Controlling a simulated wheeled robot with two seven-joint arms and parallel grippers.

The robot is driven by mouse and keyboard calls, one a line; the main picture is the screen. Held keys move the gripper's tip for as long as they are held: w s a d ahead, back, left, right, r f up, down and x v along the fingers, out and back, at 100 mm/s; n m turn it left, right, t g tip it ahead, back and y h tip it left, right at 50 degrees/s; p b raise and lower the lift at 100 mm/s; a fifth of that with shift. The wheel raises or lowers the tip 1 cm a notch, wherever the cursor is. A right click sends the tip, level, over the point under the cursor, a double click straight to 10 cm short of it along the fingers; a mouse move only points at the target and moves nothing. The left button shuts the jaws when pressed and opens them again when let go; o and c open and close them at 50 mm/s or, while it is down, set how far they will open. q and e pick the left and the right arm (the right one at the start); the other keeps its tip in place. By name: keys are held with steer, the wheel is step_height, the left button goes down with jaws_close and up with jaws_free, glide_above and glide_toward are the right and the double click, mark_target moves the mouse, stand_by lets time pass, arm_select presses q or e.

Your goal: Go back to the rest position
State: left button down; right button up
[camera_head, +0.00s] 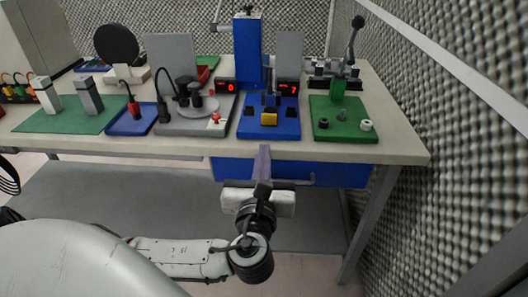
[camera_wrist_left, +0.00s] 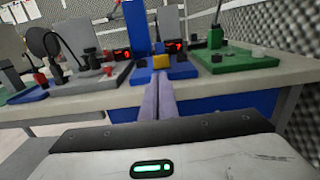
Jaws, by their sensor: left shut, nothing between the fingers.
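My left gripper (camera_head: 264,160) is in front of the workbench's front edge, by the blue drawer front (camera_head: 340,174) under the tabletop. Its two fingers are together with nothing between them. In the left wrist view the shut fingers (camera_wrist_left: 158,97) point toward the bench and the blue fixture with a yellow block. My left arm comes in from the lower left of the head view. My right gripper is not in either view.
The workbench (camera_head: 400,150) carries a blue fixture (camera_head: 285,130) with a yellow block, a green board (camera_head: 345,132) with a lever press, a grey plate (camera_head: 170,127) and a blue tray (camera_head: 120,126). A foam wall (camera_head: 430,130) stands at right. The lower shelf (camera_head: 110,195) looks bare.

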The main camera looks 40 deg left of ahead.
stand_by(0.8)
arm_select(q)
steer(key=s+d+f+n+g+h, duration=0.2)
steer(key=d+f+n+h, duration=0.25)
steer(key=f, duration=0.55)
steer(key=s+d+f+n+g+h, duration=0.25)
steer(key=d+f+n, duration=0.2)
steer(key=f, duration=0.45)
steer(key=s+d+f+n+g+h, duration=0.1)
steer(key=s+d+f+n+h, duration=0.2)
steer(key=n, duration=0.6)
steer(key=s+d+f+n+h+p, duration=0.1)
steer(key=s+d+f+n+h, duration=0.2)
steer(key=s+d+f+n, duration=0.2)
steer(key=shift+s+f+n+g, duration=0.35)
steer(key=shift+s+f+n, duration=1.3)
steer(key=shift+s+n, duration=0.35)
steer(key=shift+d, duration=0.1)
